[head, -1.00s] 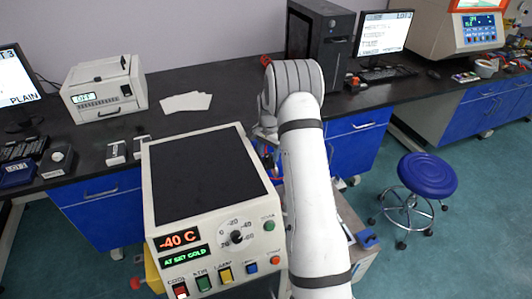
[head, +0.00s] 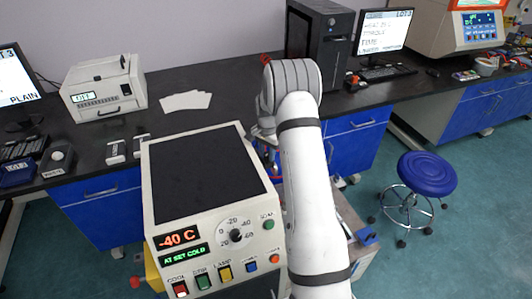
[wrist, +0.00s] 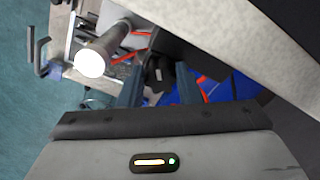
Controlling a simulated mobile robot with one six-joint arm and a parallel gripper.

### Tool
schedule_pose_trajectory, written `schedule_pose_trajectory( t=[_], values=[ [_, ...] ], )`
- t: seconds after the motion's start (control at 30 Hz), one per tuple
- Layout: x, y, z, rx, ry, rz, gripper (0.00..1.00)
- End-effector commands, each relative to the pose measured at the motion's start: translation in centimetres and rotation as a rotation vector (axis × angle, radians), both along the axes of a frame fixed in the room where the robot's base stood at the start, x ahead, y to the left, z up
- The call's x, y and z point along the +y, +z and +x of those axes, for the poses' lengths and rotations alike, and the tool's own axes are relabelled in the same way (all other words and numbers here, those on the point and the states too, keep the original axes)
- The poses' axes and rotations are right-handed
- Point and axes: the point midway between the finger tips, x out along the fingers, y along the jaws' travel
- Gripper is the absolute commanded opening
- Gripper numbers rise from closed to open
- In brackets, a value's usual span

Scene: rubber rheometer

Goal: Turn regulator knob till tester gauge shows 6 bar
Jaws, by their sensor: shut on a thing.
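In the wrist view my gripper (wrist: 158,78) has its two dark blue-grey fingers on either side of a small black part (wrist: 155,68), which appears to be the regulator knob. The fingers are shut on it. A grey cylinder with a bright white round face (wrist: 90,63) is up and left of the fingers. I cannot tell whether it is the tester gauge, and no needle or numbers can be read on it. In the head view my white arm hides the gripper and the knob, and no pressure gauge can be made out.
A cold chamber (head: 205,180) showing -40 C stands close to my arm's left. Behind is a black bench (head: 225,85) with a white printer-like box (head: 103,88) and a dark computer tower (head: 320,45). A blue stool (head: 428,174) stands right, with open floor around it.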

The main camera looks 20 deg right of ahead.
Motion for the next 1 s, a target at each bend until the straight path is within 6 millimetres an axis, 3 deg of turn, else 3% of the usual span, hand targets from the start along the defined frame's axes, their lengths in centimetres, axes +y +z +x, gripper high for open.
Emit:
schedule_pose_trajectory(
  t=[0.27, 1.0],
  values=[
    [-0.51, -0.04, 0.30, -0.008, -0.070, -0.001, 0.08],
    [-0.75, 0.25, 0.38, -0.012, -0.497, -0.002, 0.08]
  ],
)
